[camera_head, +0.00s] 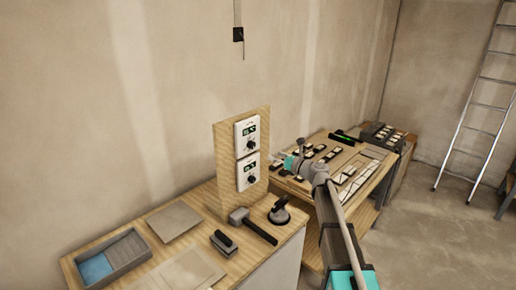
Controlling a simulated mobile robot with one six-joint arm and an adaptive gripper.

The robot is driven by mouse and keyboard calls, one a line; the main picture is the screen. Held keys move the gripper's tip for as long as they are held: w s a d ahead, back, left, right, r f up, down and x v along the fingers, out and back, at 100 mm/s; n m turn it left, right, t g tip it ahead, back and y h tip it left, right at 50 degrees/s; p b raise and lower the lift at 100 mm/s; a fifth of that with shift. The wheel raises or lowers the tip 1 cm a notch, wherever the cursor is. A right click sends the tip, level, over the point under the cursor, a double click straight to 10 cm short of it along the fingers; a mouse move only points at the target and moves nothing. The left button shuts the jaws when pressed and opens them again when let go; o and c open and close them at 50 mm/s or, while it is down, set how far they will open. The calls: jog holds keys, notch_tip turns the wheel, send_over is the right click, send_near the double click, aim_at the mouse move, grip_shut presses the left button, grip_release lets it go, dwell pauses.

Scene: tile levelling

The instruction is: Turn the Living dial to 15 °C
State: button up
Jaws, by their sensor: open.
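Two white thermostat units are mounted one above the other on an upright wooden board (228,150). The upper unit has a black dial (250,145) under a small green display. The lower unit has a black dial (251,179) and a green display too. The labels and readings are too small to read, so I cannot tell which one is Living. My gripper (279,157) is open, just right of the board, at a height between the two dials. It appears apart from both dials. Its fingers are small and partly unclear in this view.
On the wooden bench by the board lie a mallet (251,225), a suction lifter (279,213), a black-handled float (223,242), tiles (173,222) and a grey-blue tray (110,262). A second table (311,193) behind my arm holds tiles and small parts. A ladder (473,120) leans at right.

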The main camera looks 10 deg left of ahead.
aim_at(253, 146)
jog(key=x, duration=1.1)
jog(key=shift+w+a+f, duration=0.1)
jog(key=shift+w+a, duration=0.1)
